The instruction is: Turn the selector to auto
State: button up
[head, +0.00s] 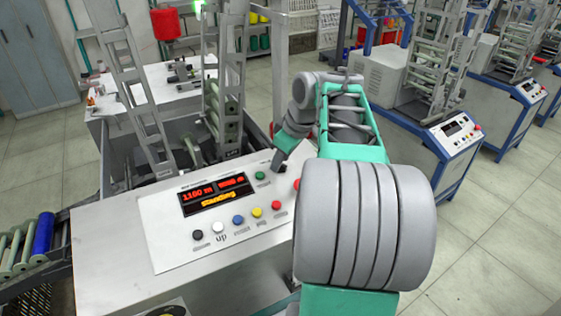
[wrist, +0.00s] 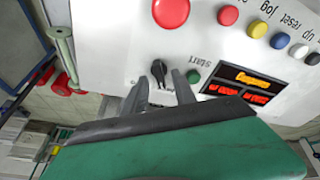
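The selector (wrist: 158,72) is a small black knob on the white control panel (head: 165,235). In the wrist view it shows just beyond and between the two grey fingertips of my gripper (wrist: 160,88). The fingers stand apart, one on each side of the knob, with light gaps; I cannot tell whether either touches it. In the head view my gripper (head: 279,165) reaches down to the panel's upper right corner, and the selector there is hidden behind it. The selector's labels are not readable.
The green start button (wrist: 193,76) sits close beside one finger. A large red button (wrist: 171,12) is also near, partly behind my arm in the head view. A lit display (head: 213,194) and a row of coloured buttons (head: 238,219) fill the panel. Metal frames (head: 137,85) rise behind.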

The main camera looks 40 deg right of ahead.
jog(key=shift+w+f, duration=0.15)
jog(key=shift+f, duration=0.2)
jog(key=shift+c, duration=0.2)
grip_shut()
